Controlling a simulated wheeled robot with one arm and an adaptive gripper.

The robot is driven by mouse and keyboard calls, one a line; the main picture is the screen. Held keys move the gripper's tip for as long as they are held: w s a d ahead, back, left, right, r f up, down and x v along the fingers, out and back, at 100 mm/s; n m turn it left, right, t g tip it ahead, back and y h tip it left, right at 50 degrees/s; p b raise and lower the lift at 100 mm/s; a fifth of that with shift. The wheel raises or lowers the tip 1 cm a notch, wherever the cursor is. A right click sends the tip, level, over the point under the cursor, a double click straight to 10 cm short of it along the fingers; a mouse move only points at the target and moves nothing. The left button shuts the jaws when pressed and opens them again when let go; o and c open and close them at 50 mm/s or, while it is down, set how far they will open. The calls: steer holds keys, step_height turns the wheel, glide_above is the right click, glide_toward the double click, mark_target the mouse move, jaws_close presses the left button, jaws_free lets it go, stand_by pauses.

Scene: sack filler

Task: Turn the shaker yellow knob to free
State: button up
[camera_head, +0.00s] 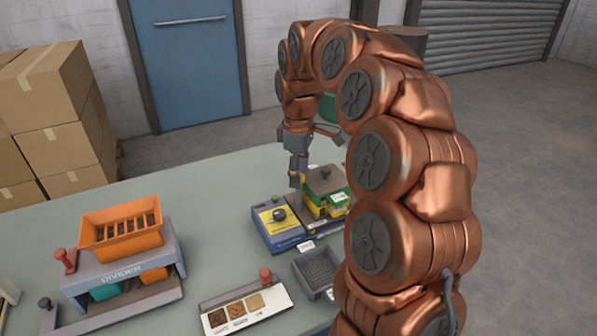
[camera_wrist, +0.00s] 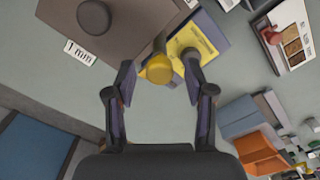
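The yellow knob (camera_wrist: 159,68) shows in the wrist view, on a short post at the edge of the shaker. It lies between the tips of my gripper (camera_wrist: 158,82), with a gap visible on both sides. My gripper is open and empty. In the head view my gripper (camera_head: 296,180) points down just behind and left of the shaker's sieve stack (camera_head: 326,198). The yellow knob cannot be made out there. The shaker's dark lid (camera_wrist: 130,25) fills the upper left of the wrist view, beside a "1 min" label (camera_wrist: 80,52).
A blue box with a yellow top (camera_head: 270,226) and black knob (camera_head: 279,214) stands left of the stack. A grey tray (camera_head: 316,270) and a sample board (camera_head: 245,308) lie in front. The orange-topped divider (camera_head: 120,265) is at left. Table behind the gripper is clear.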

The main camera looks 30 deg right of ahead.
steer(key=shift+r, duration=0.1)
step_height(320, 180, up, 12)
stand_by(1.0)
stand_by(0.4)
